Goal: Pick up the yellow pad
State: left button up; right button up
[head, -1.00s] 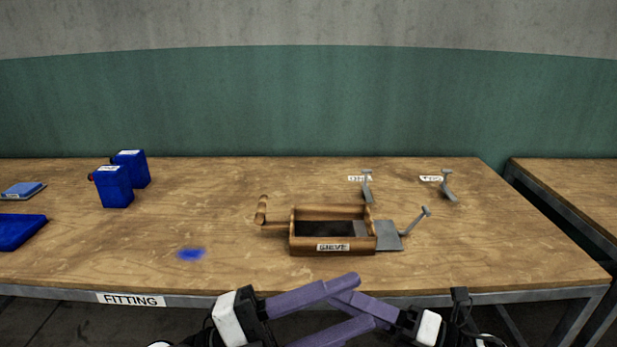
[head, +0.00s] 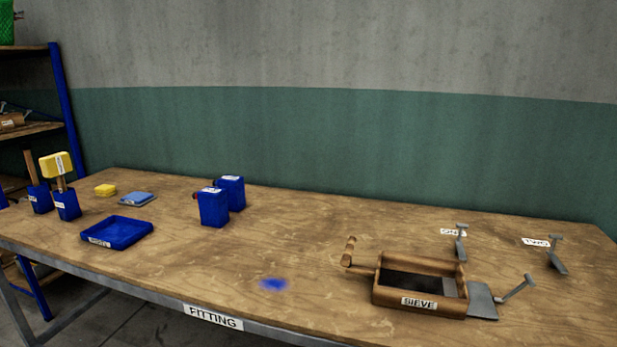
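The yellow pad (head: 105,190) is a small flat yellow block lying on the left part of the wooden table (head: 330,230), towards the back. It sits just left of a flat blue-grey pad (head: 137,199) and behind a blue tray (head: 118,233). A larger yellow block (head: 55,165) on a wooden handle stands upright in a blue holder (head: 67,205) to its left. Neither of my grippers is in view now.
Two blue canisters (head: 214,208) stand mid-table. A blue-framed shelf (head: 64,95) stands at the far left.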

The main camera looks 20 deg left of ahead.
aim_at(106, 191)
jog(key=u, duration=1.7)
